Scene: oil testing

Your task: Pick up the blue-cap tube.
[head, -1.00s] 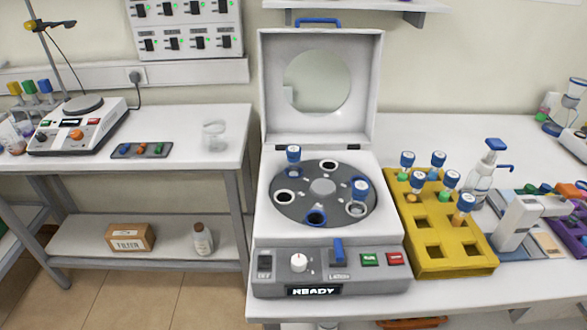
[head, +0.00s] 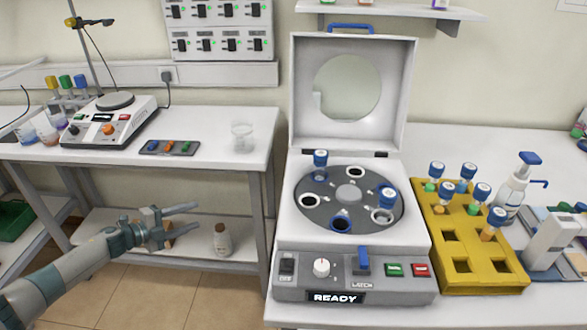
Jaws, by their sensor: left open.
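Several tubes have blue caps. Two stand in the rotor (head: 349,193) of the open centrifuge: one blue-cap tube (head: 320,159) at its back left, one blue-cap tube (head: 386,197) at its right. Several more blue-cap tubes (head: 467,173) stand in the yellow rack (head: 461,247) to the right. A tube with a blue cap (head: 81,83) also stands at the far left back, beside green-cap and yellow-cap tubes. My left gripper (head: 196,219) is open and empty, low at the left, in front of the lower shelf and away from all tubes. My right gripper is not in view.
The centrifuge lid (head: 347,87) stands raised and its display reads READY. A white pump bottle (head: 514,192) is right of the rack. The left table holds a stirrer (head: 105,122), a small dark tray (head: 169,148) and a beaker (head: 242,137).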

